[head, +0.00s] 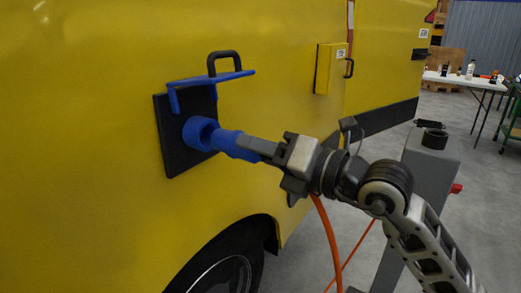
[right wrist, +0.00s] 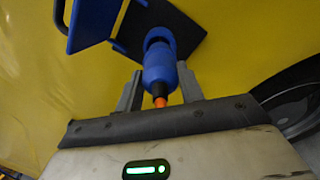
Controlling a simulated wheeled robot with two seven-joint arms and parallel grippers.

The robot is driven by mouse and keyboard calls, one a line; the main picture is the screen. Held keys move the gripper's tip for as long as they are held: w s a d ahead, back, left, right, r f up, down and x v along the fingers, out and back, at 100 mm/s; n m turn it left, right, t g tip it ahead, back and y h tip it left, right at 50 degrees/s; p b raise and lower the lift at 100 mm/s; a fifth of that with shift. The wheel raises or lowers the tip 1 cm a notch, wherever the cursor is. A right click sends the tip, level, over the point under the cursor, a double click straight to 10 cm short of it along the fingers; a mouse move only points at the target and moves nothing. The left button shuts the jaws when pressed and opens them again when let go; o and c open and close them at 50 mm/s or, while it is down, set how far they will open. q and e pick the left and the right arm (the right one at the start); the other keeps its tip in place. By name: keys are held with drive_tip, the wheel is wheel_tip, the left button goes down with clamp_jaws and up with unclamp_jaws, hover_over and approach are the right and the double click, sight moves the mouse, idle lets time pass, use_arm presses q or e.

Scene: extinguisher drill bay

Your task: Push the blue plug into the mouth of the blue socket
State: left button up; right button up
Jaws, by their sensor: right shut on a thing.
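The blue socket (head: 199,131) is a round ring on a black plate (head: 172,150) on the yellow vehicle side. A blue flap (head: 212,78) stands open above it. My right gripper (head: 250,147) is shut on the blue plug (head: 229,143), whose front is at the socket's mouth, roughly in line with it. In the right wrist view the plug (right wrist: 160,78) sits between the fingers, below the socket (right wrist: 182,32). Part of the dark mouth shows beyond the plug. How far the tip is inside is hidden. My left gripper is not in view.
An orange cable (head: 329,235) hangs below my right gripper. A grey post (head: 428,170) stands at the right behind my arm. A yellow box (head: 328,68) juts from the vehicle side. A wheel (head: 225,275) is below. A white table (head: 465,79) stands far back right.

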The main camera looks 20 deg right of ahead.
drive_tip(key=shift+r, duration=0.15)
idle(0.5)
drive_tip(key=shift+w+a+p, duration=0.35)
drive_tip(key=shift+w+p, duration=0.05)
drive_tip(key=shift+w, duration=0.05)
drive_tip(key=shift+w+a, duration=0.3)
drive_tip(key=shift+w, duration=0.05)
drive_tip(key=shift+w+a, duration=0.2)
drive_tip(key=shift+w, duration=0.05)
idle(0.4)
drive_tip(key=shift+w+a+p, duration=0.35)
drive_tip(key=shift+w+p, duration=0.05)
drive_tip(key=shift+w, duration=0.05)
drive_tip(key=shift+w+a, duration=0.45)
drive_tip(key=shift+w, duration=0.15)
idle(0.4)
